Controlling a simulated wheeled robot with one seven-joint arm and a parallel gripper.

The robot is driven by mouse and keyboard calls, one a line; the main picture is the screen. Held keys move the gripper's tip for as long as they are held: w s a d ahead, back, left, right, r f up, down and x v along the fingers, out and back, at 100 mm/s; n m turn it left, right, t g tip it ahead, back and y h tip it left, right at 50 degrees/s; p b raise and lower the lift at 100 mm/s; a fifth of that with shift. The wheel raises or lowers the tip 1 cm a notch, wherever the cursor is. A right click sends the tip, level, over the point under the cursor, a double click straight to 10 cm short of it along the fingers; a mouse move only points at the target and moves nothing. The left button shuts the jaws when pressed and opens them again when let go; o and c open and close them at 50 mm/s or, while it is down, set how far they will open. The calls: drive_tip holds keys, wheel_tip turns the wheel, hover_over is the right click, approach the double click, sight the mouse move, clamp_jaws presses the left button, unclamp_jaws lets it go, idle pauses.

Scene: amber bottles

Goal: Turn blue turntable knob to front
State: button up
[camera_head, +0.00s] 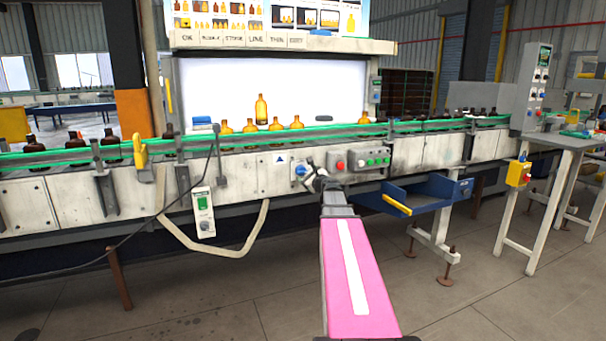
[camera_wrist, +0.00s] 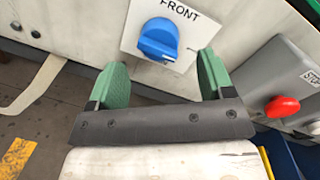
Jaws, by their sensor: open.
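The blue turntable knob (camera_wrist: 158,40) sits on a white plate (camera_wrist: 134,40) marked "FRONT" above it in the wrist view. In the head view the knob (camera_head: 300,171) shows small on the conveyor's front panel, just left of my gripper. My gripper (camera_wrist: 161,72) is open, with its two green fingers apart. In the wrist picture the knob lies beyond the fingertips, between them and a little left of the right finger. Nothing is held. The gripper (camera_head: 312,173) looks small in the head view, and its fingertips are hard to make out there.
A control box with a red stop button (camera_wrist: 282,106) stands close to the right of my gripper. A blue tray (camera_head: 425,196) juts out below right. A pendant box (camera_head: 203,212) hangs at the left. Amber bottles (camera_head: 262,109) stand on the conveyor above.

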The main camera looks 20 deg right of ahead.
sight(304, 172)
drive_tip(key=w, duration=0.4)
drive_tip(key=shift+w+a, duration=0.3)
drive_tip(key=c, duration=0.9)
